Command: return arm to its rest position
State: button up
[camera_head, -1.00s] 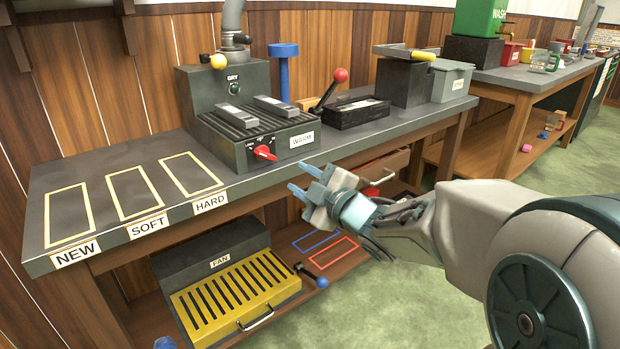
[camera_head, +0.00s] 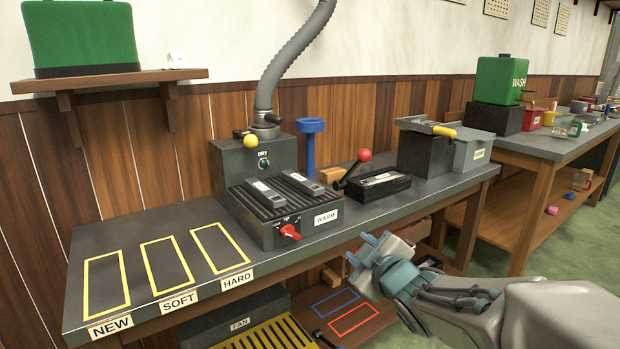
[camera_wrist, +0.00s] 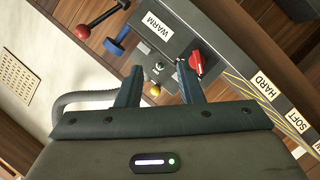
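My gripper (camera_head: 367,252) is in front of the bench's front edge in the head view, below and to the right of the WARM unit. In the wrist view its two fingers (camera_wrist: 158,88) stand apart with nothing between them. My arm is folded in from the lower right of the head view. The grey bench (camera_head: 150,222) lies beyond the gripper, and the gripper does not touch it.
The WARM unit (camera_head: 280,228) with a red knob (camera_head: 290,231) holds two grey bars. A red-knobbed lever (camera_head: 364,155), black tray (camera_head: 378,189) and blue stand (camera_head: 311,148) are nearby. Yellow outlines mark NEW, SOFT and HARD. A lower shelf (camera_head: 375,326) lies beneath.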

jog(key=s+d+r+m+g+h+p, duration=0.55)
jog(key=s+r+m+p, duration=0.25)
jog(key=p, duration=0.5)
jog(key=s+a+r+m+g+y+p, duration=0.1)
jog(key=s+r+m+g+p, duration=0.3)
jog(key=s+p, duration=0.6)
jog(key=s+r+g, duration=0.2)
jog(key=s+r, duration=0.1)
jog(key=s, duration=0.1)
jog(key=shift+a+m+p, duration=0.15)
jog(key=shift+m+p, duration=0.15)
jog(key=shift+p, duration=0.1)
jog(key=shift+g, duration=0.25)
